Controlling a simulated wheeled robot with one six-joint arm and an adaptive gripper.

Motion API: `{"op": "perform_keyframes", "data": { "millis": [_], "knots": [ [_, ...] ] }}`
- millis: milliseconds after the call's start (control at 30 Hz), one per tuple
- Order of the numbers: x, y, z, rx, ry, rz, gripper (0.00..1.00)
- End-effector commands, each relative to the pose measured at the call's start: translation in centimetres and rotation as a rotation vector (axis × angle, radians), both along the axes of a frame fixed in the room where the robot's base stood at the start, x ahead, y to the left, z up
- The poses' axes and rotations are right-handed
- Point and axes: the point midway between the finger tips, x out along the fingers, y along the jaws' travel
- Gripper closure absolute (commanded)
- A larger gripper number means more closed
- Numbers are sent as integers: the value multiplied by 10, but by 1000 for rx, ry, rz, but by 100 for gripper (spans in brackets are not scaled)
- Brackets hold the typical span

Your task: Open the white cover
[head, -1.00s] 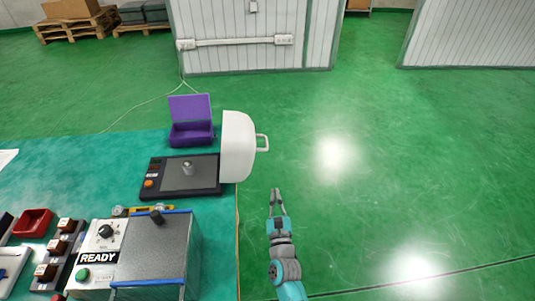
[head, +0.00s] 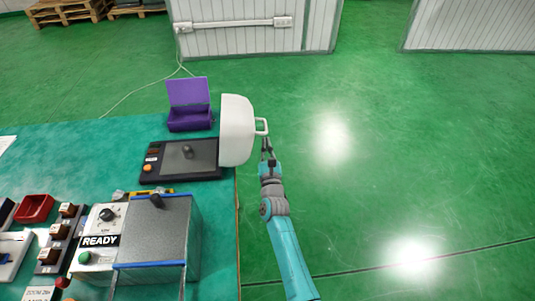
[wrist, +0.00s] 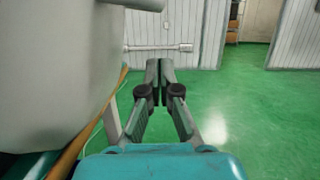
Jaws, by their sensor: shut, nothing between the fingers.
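The white cover (head: 236,130) stands on edge at the right end of a black base plate (head: 192,163), swung up off it, with its handle (head: 262,126) facing right, past the table edge. The plate is uncovered and carries a small grey knob-like part (head: 188,152). My gripper (head: 266,142) is just below the handle in the head view, with its fingers together and nothing between them. In the wrist view the cover (wrist: 50,70) fills the left side and my gripper's fingertips (wrist: 158,68) meet. I cannot tell whether the fingers touch the handle.
A purple open box (head: 190,120) stands behind the plate. A grey box (head: 155,230) with a READY panel (head: 100,240) stands in front of it on the green table (head: 60,150). A red tray (head: 35,208) lies at left. The green floor to the right is clear.

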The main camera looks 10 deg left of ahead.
Motion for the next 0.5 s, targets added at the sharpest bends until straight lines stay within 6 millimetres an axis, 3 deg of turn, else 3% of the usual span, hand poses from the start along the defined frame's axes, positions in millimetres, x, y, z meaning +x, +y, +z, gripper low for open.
{"op": "perform_keyframes", "data": {
  "millis": [167, 500],
  "knots": [
    [-2, 0, 22, 2, -4, 0, 100],
    [-2, 0, 38, 0, -1, 0, 100]
  ]
}}
